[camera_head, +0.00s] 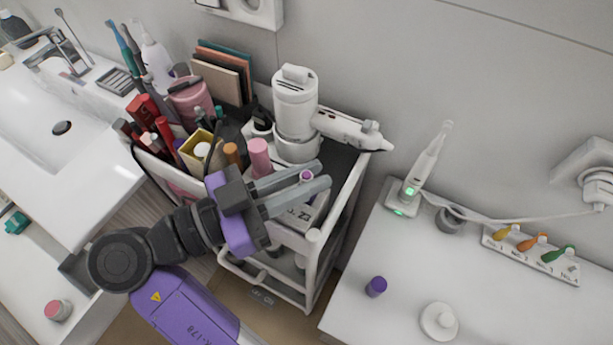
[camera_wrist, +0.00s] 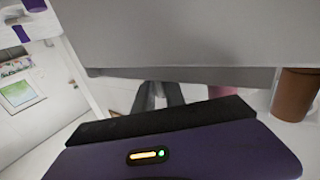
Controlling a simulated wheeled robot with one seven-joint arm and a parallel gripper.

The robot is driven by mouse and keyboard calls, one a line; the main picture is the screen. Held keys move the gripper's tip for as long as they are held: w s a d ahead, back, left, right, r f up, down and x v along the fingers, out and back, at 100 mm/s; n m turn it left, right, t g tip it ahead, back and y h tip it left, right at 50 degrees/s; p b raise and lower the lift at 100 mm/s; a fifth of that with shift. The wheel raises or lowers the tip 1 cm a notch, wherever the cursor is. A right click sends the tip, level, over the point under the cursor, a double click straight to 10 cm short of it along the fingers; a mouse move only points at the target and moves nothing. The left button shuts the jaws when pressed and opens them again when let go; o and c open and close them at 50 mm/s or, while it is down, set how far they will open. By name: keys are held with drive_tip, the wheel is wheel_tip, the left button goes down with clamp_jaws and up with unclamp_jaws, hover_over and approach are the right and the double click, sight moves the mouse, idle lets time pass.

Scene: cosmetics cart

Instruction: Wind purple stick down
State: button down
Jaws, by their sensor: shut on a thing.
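The purple stick (camera_head: 306,176) shows as a small purple tip between the fingers of my gripper (camera_head: 308,180), above the top of the cart near its right side. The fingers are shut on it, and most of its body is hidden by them. I cannot tell how far the purple part stands out. A purple cap (camera_head: 376,287) stands apart on the white counter at the right. In the wrist view, a grey finger fills the upper middle and hides the held stick.
The white cart (camera_head: 313,255) holds a pink tube (camera_head: 259,157), an orange-brown tube (camera_head: 233,155) and a white device (camera_head: 296,105) close to my gripper. A brown cylinder (camera_wrist: 297,95) shows at right in the wrist view. The right counter (camera_head: 480,290) has free room around the cap.

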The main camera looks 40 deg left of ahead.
drive_tip(key=shift+f+m+g+h, duration=0.1)
drive_tip(key=shift+m+g+h, duration=0.4)
drive_tip(key=shift+h, duration=0.4)
drive_tip(key=c, duration=1.4)
unclamp_jaws()
drive_tip(key=shift+b+v, duration=1.2)
drive_tip(key=shift+v, duration=2.65)
